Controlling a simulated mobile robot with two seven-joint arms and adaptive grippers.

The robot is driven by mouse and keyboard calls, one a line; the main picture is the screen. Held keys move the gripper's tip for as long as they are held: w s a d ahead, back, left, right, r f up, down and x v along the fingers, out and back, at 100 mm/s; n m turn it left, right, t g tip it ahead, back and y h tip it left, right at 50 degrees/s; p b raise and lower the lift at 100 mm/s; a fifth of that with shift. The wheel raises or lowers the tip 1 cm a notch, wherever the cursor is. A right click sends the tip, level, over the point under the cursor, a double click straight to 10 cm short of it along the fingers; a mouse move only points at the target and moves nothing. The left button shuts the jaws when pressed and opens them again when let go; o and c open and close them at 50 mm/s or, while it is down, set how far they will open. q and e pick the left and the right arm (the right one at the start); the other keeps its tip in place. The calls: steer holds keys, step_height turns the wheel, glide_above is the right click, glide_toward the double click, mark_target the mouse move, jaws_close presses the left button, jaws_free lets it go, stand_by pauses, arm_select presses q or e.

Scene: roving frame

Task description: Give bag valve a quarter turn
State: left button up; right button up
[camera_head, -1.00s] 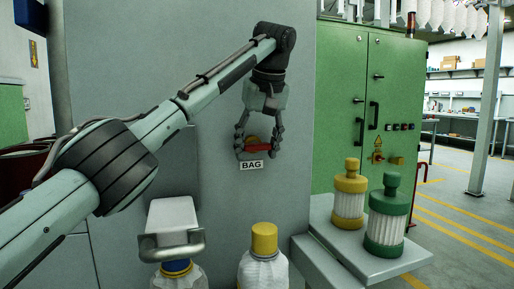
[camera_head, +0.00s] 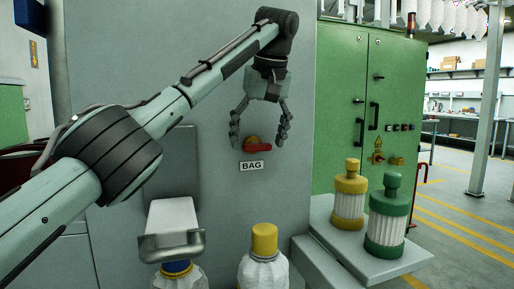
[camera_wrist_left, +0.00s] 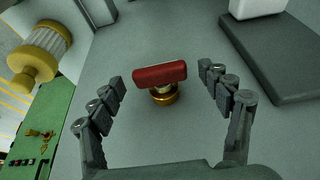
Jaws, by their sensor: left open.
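The bag valve (camera_head: 256,146) has a red bar handle and a brass body on the grey panel. Its handle lies nearly level, just above the "BAG" label (camera_head: 252,165). In the left wrist view the red handle (camera_wrist_left: 160,74) sits ahead of the brass body, between the fingers but beyond their tips. My left gripper (camera_head: 260,138) is wide open and empty, with its fingers just above and to either side of the valve. It also shows open in the left wrist view (camera_wrist_left: 165,85). My right gripper is not in view.
Yellow-capped (camera_head: 349,205) and green-capped (camera_head: 387,222) filters stand on a grey shelf at right. Below the valve are a yellow-capped white bag (camera_head: 263,262) and a blue-capped container (camera_head: 177,272) under a metal handle. A green cabinet (camera_head: 340,85) stands behind at right.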

arm_select(q)
steer(key=v, duration=0.9)
steer(key=shift+r, duration=0.2)
steer(key=shift+s+f, duration=0.1)
steer(key=x, duration=1.2)
steer(key=h, duration=0.2)
steer(key=n+t+h, duration=0.1)
steer(key=h, duration=0.1)
steer(key=shift+a+t+h, duration=0.15)
steer(key=shift+t+h, duration=0.15)
steer(key=n+t+h, duration=0.1)
steer(key=h, duration=0.2)
steer(key=shift+t+h, duration=0.4)
steer(key=n+t+h, duration=0.1)
steer(key=t+h, duration=0.1)
steer(key=h, duration=0.1)
steer(key=shift+h, duration=0.4)
steer(key=shift+d+n+t+h, duration=0.2)
steer(key=shift+n+t+h, duration=0.65)
steer(key=shift+h, duration=0.75)
